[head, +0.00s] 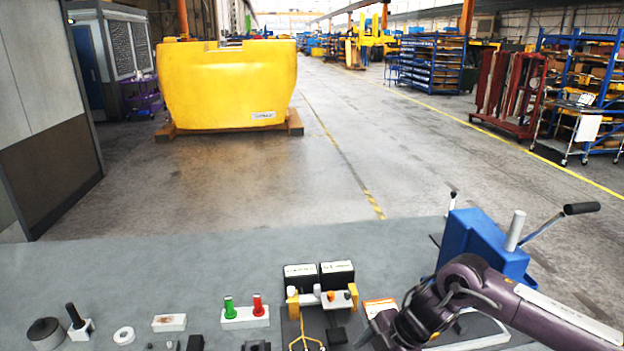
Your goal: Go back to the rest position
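My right arm comes in from the lower right over the grey table (200,265) and bends down toward the bottom edge. Its hand end, with the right gripper (378,332), is beside the dark fixture with yellow clamps (293,303), to its right. The fingers are dark and partly cut off by the bottom edge, so I cannot make out their opening or anything between them. My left gripper and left arm are not in view.
A blue block with levers (462,240) stands close behind my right arm. Two black boxes (336,274), green and red pegs (229,308) and several small parts line the table's front. The table's back left is clear. A yellow counterweight (228,85) stands on the floor beyond.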

